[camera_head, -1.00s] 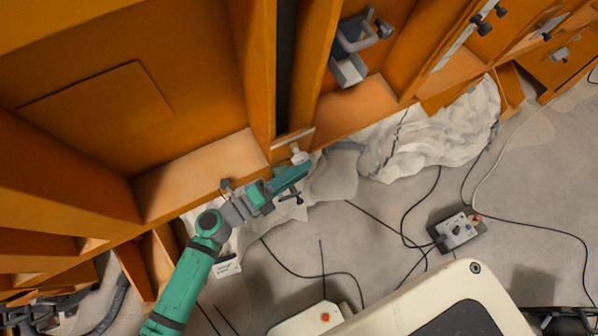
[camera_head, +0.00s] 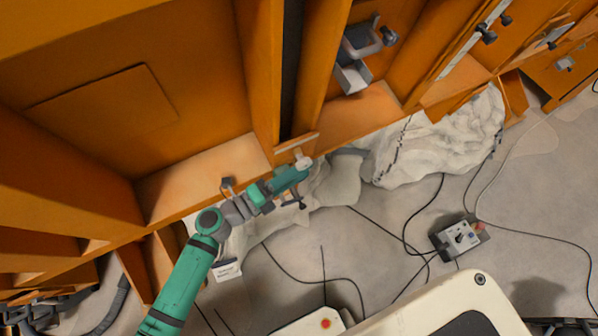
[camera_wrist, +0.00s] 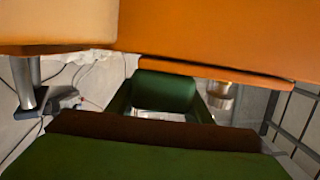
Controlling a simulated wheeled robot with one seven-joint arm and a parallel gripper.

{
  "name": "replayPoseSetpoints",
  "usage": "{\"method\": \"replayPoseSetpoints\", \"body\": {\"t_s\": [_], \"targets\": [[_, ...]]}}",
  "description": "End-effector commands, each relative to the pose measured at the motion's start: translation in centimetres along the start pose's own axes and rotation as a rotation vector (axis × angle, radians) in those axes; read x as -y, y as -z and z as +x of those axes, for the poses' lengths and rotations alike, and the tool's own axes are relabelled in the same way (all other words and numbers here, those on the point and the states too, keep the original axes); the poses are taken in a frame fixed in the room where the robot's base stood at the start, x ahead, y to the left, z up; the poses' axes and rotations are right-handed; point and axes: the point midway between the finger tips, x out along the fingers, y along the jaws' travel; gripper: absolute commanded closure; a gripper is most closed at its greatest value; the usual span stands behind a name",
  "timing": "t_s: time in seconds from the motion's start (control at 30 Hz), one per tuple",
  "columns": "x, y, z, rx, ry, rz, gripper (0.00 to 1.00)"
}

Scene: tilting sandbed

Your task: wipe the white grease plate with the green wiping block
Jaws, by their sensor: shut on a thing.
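My gripper (camera_head: 290,179) is at the end of my teal arm, just below the lower edge of the orange sandbed frame. It is shut on the green wiping block (camera_wrist: 140,160), which appears to be the wide green shape with a brown strip along the bottom of the wrist view. A dark green part, likely of my gripper (camera_wrist: 165,92), stands beyond it. I cannot clearly make out the white grease plate; a narrow pale strip (camera_head: 296,142) on the frame just above my gripper may be its edge. Contact between block and plate is hidden.
The orange frame (camera_head: 200,170) fills the upper left and lies close above my gripper; it also spans the top of the wrist view (camera_wrist: 210,35). White crumpled sheeting (camera_head: 435,140), black cables and a control box (camera_head: 460,238) are on the floor.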

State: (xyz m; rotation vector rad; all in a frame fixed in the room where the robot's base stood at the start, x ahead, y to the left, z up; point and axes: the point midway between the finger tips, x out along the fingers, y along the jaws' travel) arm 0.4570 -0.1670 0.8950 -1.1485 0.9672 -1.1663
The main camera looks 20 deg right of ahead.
Motion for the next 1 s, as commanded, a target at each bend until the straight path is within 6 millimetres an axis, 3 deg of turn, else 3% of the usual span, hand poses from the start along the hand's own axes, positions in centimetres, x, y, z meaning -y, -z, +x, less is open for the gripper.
{"method": "replayPoseSetpoints", "body": {"t_s": [1.0], "targets": [[0.1,0.8,6.0,-0.001,0.001,0.001,0.92]]}}
